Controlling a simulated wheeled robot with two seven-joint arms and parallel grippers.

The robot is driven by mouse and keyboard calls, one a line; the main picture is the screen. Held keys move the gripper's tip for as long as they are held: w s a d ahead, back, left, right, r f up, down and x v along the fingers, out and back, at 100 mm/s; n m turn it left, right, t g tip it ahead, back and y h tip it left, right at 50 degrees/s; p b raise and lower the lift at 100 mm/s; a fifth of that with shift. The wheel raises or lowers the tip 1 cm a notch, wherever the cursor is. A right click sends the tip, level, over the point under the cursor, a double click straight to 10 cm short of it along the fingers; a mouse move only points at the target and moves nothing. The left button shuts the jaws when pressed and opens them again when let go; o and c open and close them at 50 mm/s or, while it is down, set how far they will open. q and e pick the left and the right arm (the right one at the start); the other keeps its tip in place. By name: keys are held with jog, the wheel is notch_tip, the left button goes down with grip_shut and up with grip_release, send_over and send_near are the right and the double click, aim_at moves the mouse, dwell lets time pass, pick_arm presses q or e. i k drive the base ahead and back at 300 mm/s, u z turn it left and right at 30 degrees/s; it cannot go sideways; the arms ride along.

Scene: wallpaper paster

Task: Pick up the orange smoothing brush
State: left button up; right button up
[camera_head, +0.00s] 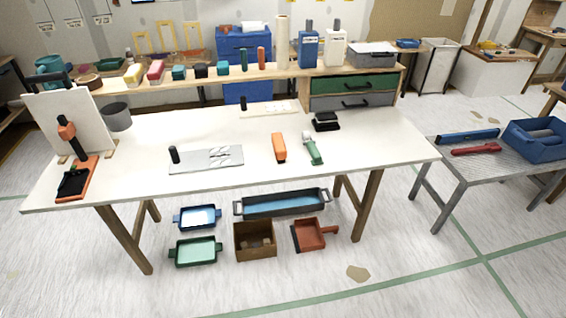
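An orange oblong tool (278,148), which looks like the orange smoothing brush, lies on the white worktable (230,118) right of the middle. Its bristles cannot be made out at this size. A green and white hand tool (312,148) lies just to its right, close but apart. Neither of my grippers shows in the head view.
A grey plate with a black knob (205,159) lies left of the orange tool. A black block (325,121) sits behind right. A white board (68,115) with orange-and-black tools stands at the left end. Drawers (350,92) stand at the back. The front right tabletop is clear.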

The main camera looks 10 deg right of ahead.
aim_at(278, 146)
jog(key=u, duration=0.75)
jog(key=i, duration=1.55)
jog(key=z, duration=0.75)
